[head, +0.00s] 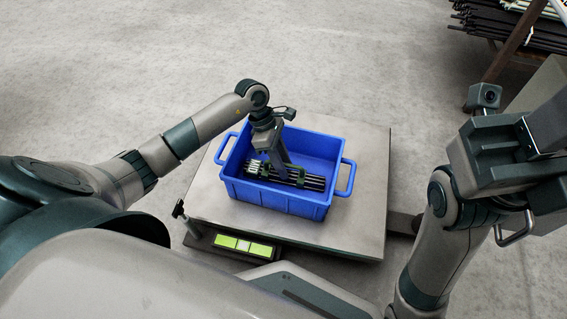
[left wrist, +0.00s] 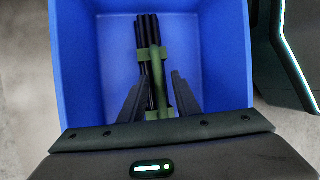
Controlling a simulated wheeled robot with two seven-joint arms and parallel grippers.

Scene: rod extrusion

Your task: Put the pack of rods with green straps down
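The pack of dark rods (head: 313,182) lies in the blue bin (head: 275,196), along its front part. In the left wrist view the pack (left wrist: 147,45) shows two green straps, and one rod is olive green. My left gripper (head: 289,170) reaches down into the bin at the pack. In the left wrist view its two fingers (left wrist: 159,85) stand on either side of the pack, with a gap on the right side, so it looks open. My right gripper (head: 500,160) is raised at the right, away from the bin; its fingers cannot be made out.
The bin stands on a grey platform (head: 360,150) with a green-lit display (head: 243,246) at its front. The bin has handles at both ends. A rack with dark rods (head: 510,22) is at the far upper right. The floor behind the platform is clear.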

